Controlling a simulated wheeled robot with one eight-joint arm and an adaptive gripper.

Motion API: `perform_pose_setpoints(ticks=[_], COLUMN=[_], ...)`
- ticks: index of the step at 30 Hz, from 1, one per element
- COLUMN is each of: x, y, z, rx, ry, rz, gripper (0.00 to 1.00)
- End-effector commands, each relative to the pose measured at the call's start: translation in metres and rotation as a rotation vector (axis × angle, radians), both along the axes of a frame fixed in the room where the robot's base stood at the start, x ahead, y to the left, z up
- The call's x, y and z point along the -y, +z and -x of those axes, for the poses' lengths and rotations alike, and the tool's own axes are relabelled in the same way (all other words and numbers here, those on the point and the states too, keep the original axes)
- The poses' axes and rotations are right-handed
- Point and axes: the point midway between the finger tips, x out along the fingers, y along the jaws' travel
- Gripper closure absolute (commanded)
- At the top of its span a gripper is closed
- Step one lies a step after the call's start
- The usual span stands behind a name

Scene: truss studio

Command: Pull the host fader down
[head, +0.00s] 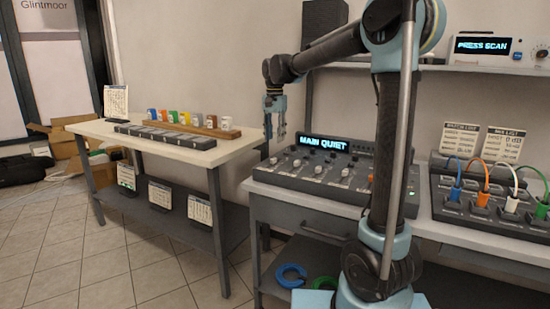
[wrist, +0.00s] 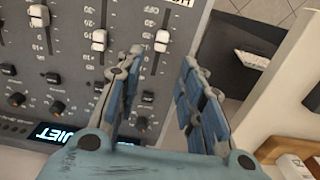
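The mixing console (head: 330,187) stands on the workbench in the middle of the head view, its lit display (head: 323,143) reading "MAIN QUIET". The wrist view shows it upside down, with several vertical faders. The outermost white fader cap (wrist: 162,40) is between my fingertips in the picture; a second white cap (wrist: 99,39) is left of them. No label naming the host fader is readable. My gripper (head: 275,132) points down above the console's left end. In the wrist view my gripper (wrist: 163,57) is open, with nothing seen between its fingers; contact with the cap cannot be told.
A patch panel (head: 490,207) with coloured cables stands right of the console. A side table (head: 150,137) at the left holds a row of coloured items. A gap with open floor separates the tables. A shelf (head: 450,68) runs above the console.

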Motion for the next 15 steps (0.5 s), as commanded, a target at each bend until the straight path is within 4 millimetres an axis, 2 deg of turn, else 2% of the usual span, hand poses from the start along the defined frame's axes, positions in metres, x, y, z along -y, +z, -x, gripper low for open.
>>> perform_pose_setpoints(ticks=[9, 15], x=[0.000, 0.000], y=[-0.056, -0.080], z=[0.000, 0.000], rx=[0.000, 0.000], ry=[0.000, 0.000], rz=[0.000, 0.000], gripper=[0.65, 0.65])
